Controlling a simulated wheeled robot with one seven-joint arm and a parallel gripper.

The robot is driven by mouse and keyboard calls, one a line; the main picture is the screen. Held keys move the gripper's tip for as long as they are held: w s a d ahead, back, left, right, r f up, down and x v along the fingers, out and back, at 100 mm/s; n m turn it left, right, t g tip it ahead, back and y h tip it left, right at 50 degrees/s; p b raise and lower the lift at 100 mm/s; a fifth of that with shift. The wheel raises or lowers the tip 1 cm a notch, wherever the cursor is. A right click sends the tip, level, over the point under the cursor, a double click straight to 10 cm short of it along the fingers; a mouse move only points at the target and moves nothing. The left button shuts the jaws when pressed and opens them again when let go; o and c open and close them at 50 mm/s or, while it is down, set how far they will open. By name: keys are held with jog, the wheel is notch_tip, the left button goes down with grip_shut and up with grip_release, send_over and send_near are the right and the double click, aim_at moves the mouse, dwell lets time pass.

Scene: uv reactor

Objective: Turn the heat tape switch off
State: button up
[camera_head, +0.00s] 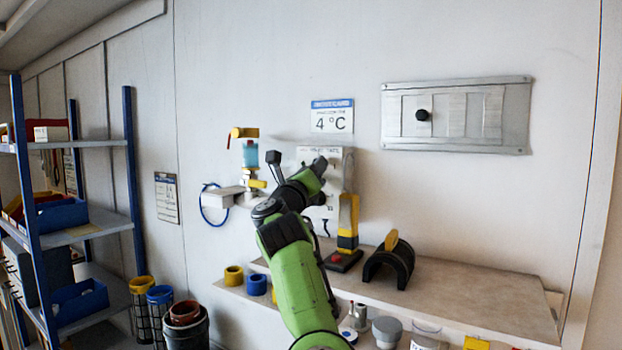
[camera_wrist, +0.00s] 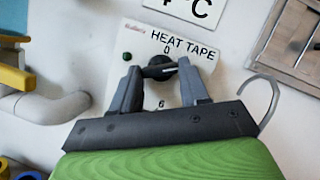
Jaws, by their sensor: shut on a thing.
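The heat tape switch is a dark round knob (camera_wrist: 160,69) on a white wall panel (camera_wrist: 128,38) lettered "HEAT TAPE", with a "0" above the knob and a "6" below it. A small green lamp (camera_wrist: 126,57) sits at the panel's upper left. My gripper (camera_wrist: 158,73) has one grey finger on each side of the knob and is shut on it. In the head view, my gripper (camera_head: 317,172) is at the panel (camera_head: 332,158), and my arm hides the knob and much of the panel. The knob's exact pointing is hard to tell.
A "4 °C" sign (camera_head: 331,116) hangs above the panel. A valve with pipe (camera_head: 250,160) is left of it. A yellow-and-black upright tool (camera_head: 347,228) and a black arched piece (camera_head: 388,266) stand on the shelf (camera_head: 470,298). A metal slider panel (camera_head: 456,114) is at right.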

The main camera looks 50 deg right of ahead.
jog(key=shift+s+r+n+t+y+p, duration=0.15)
jog(key=shift+n+t+y+p, duration=0.55)
jog(key=shift+n, duration=1.65)
jog(key=shift+r+n+t+y+p, duration=0.15)
jog(key=shift+n+y+p, duration=1)
jog(key=shift+n, duration=1.15)
jog(key=shift+s+r+n+t+y+p, duration=0.1)
jog(key=shift+r+n+t+y+p, duration=0.2)
jog(key=shift+n+y+p, duration=1.35)
jog(key=shift+f+n+h+b, duration=0.15)
jog(key=shift+n+h+b, duration=0.45)
jog(key=shift+n+h, duration=0.25)
jog(key=o, duration=1.1)
jog(key=shift+w, duration=0.1)
jog(key=shift+c, duration=0.2)
